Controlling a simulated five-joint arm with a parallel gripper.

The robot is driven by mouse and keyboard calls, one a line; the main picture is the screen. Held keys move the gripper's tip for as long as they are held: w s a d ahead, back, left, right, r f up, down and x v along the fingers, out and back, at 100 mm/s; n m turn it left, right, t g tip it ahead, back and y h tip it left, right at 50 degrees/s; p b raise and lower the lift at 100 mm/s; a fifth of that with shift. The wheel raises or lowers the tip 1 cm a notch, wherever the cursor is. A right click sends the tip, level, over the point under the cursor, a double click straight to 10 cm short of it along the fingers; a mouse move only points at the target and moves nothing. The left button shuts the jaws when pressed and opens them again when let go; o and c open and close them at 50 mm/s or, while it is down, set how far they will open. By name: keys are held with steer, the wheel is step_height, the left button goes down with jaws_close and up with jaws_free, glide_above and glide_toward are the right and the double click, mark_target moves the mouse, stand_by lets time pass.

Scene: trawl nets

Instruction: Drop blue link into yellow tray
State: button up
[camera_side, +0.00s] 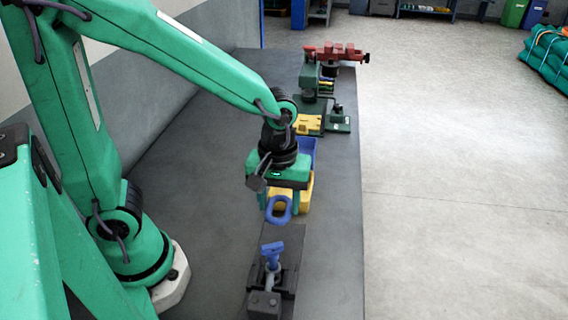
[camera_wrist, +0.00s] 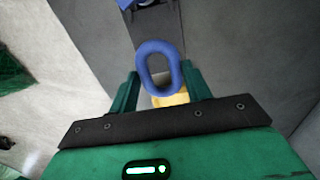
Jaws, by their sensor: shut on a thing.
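The blue link (camera_side: 278,220) is an oval ring hanging upright below my gripper (camera_side: 276,200). In the wrist view the link (camera_wrist: 157,47) sits between the two green fingers of my gripper (camera_wrist: 160,72), which is shut on it. The yellow tray (camera_side: 304,196) stands on the bench behind and to the right of the link in the side view, partly hidden by my gripper. In the wrist view a bit of yellow tray (camera_wrist: 172,99) shows below the link. Its inside is hidden.
A blue tray (camera_side: 309,148) stands behind the yellow one. Green machinery with a yellow part (camera_side: 308,124) and a red vise (camera_side: 333,52) are farther back. The grey bench's left side is clear.

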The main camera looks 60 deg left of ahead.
stand_by(0.5)
steer(key=w+a+f, duration=0.1)
steer(key=w+a, duration=0.9)
steer(key=w, duration=0.2)
steer(key=shift+w+a+f, duration=0.35)
steer(key=shift+a+f, duration=0.05)
steer(key=shift+f, duration=2.95)
